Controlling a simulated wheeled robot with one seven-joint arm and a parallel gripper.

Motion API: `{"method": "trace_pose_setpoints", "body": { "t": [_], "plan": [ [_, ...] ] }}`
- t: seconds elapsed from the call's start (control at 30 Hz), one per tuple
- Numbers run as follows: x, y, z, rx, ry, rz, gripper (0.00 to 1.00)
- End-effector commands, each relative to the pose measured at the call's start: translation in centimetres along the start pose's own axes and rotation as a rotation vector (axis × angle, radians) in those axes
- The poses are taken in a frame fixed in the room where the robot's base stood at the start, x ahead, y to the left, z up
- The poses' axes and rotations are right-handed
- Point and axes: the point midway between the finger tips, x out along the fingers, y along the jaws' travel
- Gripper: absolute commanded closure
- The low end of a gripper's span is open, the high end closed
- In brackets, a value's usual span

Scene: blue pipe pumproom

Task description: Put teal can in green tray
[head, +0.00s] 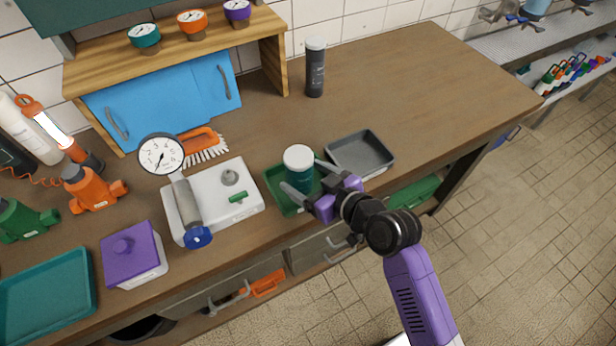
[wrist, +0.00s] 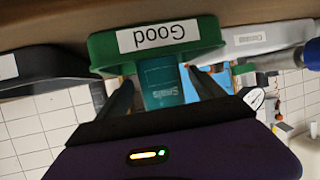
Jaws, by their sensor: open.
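The teal can (head: 299,173), with a white lid, stands upright in the green tray (head: 283,204) on the wooden bench. My gripper (head: 305,177) is open, with one finger on each side of the can. Whether the fingers touch it, I cannot tell. In the wrist view, which is upside down, the teal can (wrist: 163,88) shows between the two dark fingers (wrist: 158,84). The green tray (wrist: 105,50) there carries a label reading "Good". The can's lower part is hidden by the tray's rim and my gripper.
A grey tray (head: 361,151) lies just right of the green one. A white case (head: 246,205) with a gauge (head: 161,154) is to the left. A dark bottle (head: 315,68) stands behind. The bench's right part is clear.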

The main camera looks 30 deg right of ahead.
Motion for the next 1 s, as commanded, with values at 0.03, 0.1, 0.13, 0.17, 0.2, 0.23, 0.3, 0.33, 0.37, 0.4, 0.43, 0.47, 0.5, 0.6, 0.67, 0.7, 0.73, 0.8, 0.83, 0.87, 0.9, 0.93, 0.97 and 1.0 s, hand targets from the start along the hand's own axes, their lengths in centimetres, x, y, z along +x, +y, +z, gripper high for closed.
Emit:
{"method": "trace_pose_setpoints", "body": {
  "t": [0.03, 0.1, 0.13, 0.17, 0.2, 0.23, 0.3, 0.33, 0.37, 0.4, 0.43, 0.47, 0.5, 0.6, 0.67, 0.7, 0.73, 0.8, 0.83, 0.87, 0.9, 0.93, 0.97, 1.0],
  "plan": [
    [-0.1, 0.0, -0.1, 0.000, 0.000, 0.000, 0.22],
    [-0.2, 0.0, -0.5, 0.000, 0.000, 0.000, 0.22],
    [-0.4, 0.0, -0.3, 0.000, 0.000, 0.001, 0.22],
    [-0.7, 0.0, -0.2, 0.001, 0.000, 0.001, 0.22],
    [-1.3, 0.0, -0.1, 0.000, 0.000, 0.001, 0.22],
    [-1.8, 0.0, -0.1, 0.000, 0.001, 0.001, 0.22],
    [-3.2, 0.0, -0.1, 0.000, 0.000, 0.001, 0.22],
    [-3.8, 0.0, -0.1, 0.000, 0.000, 0.001, 0.22],
    [-4.4, 0.0, 0.0, 0.000, 0.000, 0.001, 0.22],
    [-5.3, 0.0, 0.0, 0.000, 0.000, 0.001, 0.22],
    [-6.0, 0.0, 0.0, -0.001, 0.000, 0.001, 0.22],
    [-6.6, 0.0, -0.1, -0.001, 0.000, 0.001, 0.22],
    [-7.4, 0.0, 0.0, 0.000, -0.001, 0.001, 0.22],
    [-9.2, 0.0, -0.1, -0.001, 0.000, 0.001, 0.22],
    [-10.1, 0.0, -0.1, 0.000, -0.001, 0.000, 0.22],
    [-10.6, 0.0, -0.1, 0.000, -0.001, 0.001, 0.22],
    [-10.9, 0.0, -0.1, 0.000, 0.000, 0.002, 0.22],
    [-11.5, 0.0, -0.2, 0.000, 0.000, 0.000, 0.22],
    [-11.7, 0.0, -0.2, 0.000, 0.000, 0.000, 0.22],
    [-11.9, 0.0, -0.2, 0.000, 0.000, -0.001, 0.22],
    [-12.0, 0.0, -0.3, 0.000, 0.000, -0.001, 0.22],
    [-12.1, 0.0, -0.3, 0.000, 0.000, -0.001, 0.22],
    [-12.1, 0.0, -0.3, 0.000, 0.000, -0.001, 0.22],
    [-12.2, 0.0, -0.3, 0.000, 0.000, -0.001, 0.22]
  ]
}}
